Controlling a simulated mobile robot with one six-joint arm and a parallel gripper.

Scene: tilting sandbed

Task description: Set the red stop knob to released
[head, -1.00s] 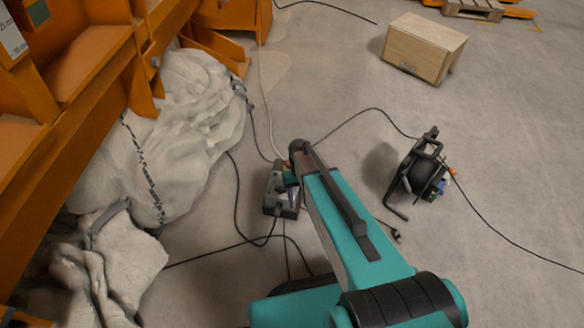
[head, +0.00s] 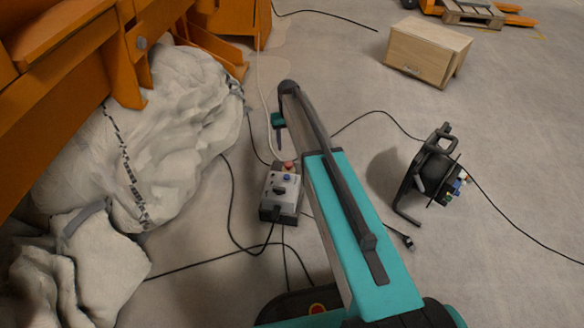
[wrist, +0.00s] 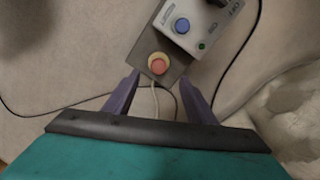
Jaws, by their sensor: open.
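The red stop knob (head: 288,167) sits at the far end of a small grey control box (head: 281,190) on the floor. In the wrist view the knob (wrist: 157,65) is a round red cap on a pale yellow collar, mounted on a dark grey plate beside the box's light panel. My gripper (wrist: 161,82) is open, with its two purple fingers apart at either side below the knob. The knob lies just beyond the fingertips, between their lines, and I see no contact. In the head view my gripper (head: 280,132) is partly hidden by my arm.
A blue button (wrist: 181,26), a green light and a black switch are on the box panel. Black cables run across the floor. A cable reel (head: 432,178) stands right, a wooden box (head: 427,52) behind. White sacking (head: 165,130) and an orange frame (head: 85,65) fill the left.

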